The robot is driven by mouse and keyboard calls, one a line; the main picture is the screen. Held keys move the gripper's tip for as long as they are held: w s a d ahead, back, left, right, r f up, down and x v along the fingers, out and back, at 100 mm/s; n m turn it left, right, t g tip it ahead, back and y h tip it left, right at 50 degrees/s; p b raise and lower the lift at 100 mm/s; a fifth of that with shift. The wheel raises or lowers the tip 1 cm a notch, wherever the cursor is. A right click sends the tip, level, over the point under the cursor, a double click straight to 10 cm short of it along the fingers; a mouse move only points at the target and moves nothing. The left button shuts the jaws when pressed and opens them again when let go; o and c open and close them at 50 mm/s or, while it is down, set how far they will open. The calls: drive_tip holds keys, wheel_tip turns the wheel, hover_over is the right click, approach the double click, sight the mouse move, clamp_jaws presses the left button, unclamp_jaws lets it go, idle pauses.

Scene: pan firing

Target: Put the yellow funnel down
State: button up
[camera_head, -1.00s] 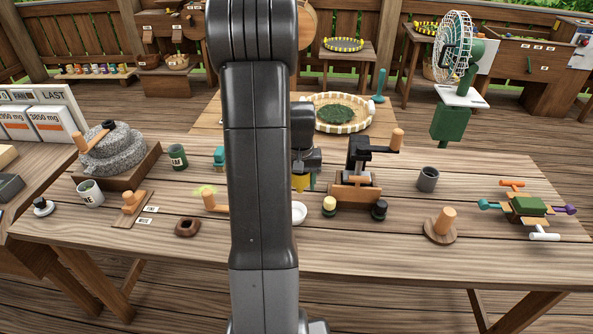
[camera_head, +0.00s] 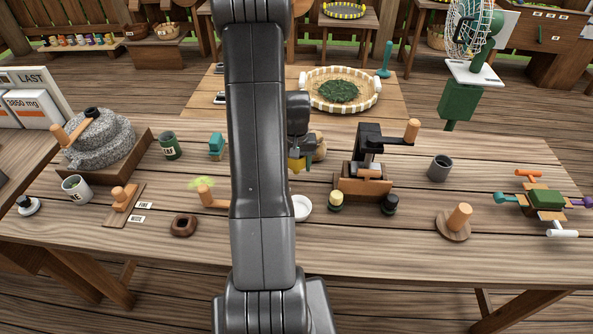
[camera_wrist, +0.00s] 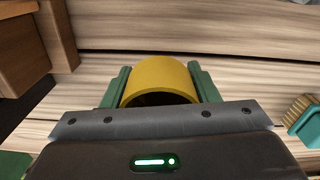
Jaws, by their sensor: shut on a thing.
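The yellow funnel (camera_wrist: 163,75) is held between the two green fingers of my gripper (camera_wrist: 160,88) in the wrist view, its rounded yellow wall facing up and its lower part hidden by the gripper body. In the head view, a small part of the funnel (camera_head: 297,164) shows just right of my dark arm, by my gripper (camera_head: 300,155). The funnel is over the wooden table (camera_head: 340,240). I cannot tell whether it touches the tabletop. Most of my gripper is hidden behind my arm.
A wooden stand with a black press (camera_head: 368,160) is close on the right. A white dish (camera_head: 301,207) lies nearer. A teal-topped brush (camera_head: 217,145) stands left of the arm.

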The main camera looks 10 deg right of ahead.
sight(296, 172)
drive_tip(key=shift+f, duration=1.7)
drive_tip(key=shift+f, duration=0.2)
drive_tip(key=o, duration=1.4)
drive_tip(key=shift+r, duration=0.1)
